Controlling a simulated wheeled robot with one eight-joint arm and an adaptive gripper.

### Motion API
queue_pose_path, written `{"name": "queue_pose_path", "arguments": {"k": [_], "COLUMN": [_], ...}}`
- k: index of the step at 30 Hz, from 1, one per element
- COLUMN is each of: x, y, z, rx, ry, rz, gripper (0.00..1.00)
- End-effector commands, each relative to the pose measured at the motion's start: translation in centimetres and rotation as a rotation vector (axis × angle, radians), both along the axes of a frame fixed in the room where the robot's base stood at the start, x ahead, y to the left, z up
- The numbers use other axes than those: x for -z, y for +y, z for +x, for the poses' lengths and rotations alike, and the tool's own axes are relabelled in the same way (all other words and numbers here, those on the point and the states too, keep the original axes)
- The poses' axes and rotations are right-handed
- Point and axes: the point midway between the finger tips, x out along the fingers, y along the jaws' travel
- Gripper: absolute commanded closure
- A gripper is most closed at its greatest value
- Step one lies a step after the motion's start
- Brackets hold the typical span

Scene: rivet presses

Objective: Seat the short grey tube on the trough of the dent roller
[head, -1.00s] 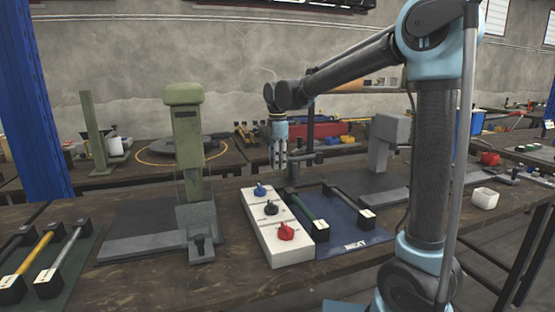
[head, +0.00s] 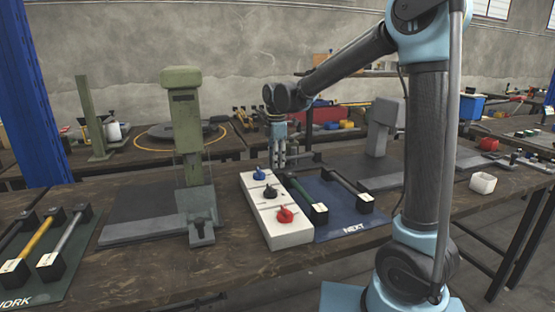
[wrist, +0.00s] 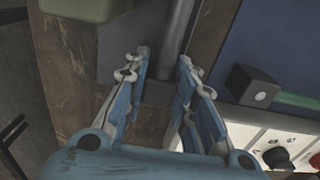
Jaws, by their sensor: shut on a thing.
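My gripper (head: 278,160) points down behind the white block, over the far part of the bench. In the wrist view its blue fingers (wrist: 165,75) stand apart on either side of the end of a grey cylinder (wrist: 178,35), which I take to be the short grey tube. The gripper is shut on it, though the contact is hard to see. A dark stand with a post (head: 308,130), probably the dent roller, is just right of the gripper. Its grey base plate (wrist: 112,55) shows in the wrist view. Its trough cannot be made out.
The white block (head: 288,232) carries blue, black and red knobs. A blue mat (head: 350,215) with green and dark bars lies right of it. A green press (head: 186,130) stands left, a grey press (head: 382,130) right. A green mat (head: 60,280) holds yellow and grey bars.

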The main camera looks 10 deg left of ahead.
Motion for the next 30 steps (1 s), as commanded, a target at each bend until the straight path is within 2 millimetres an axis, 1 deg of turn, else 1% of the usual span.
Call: {"name": "queue_pose_path", "arguments": {"k": [12, 30], "x": [0.1, 1.0], "y": [0.0, 0.0], "z": [0.0, -0.1], "rx": [0.000, 0.000], "ry": [0.000, 0.000], "rz": [0.000, 0.000], "gripper": [1.00, 1.00]}}
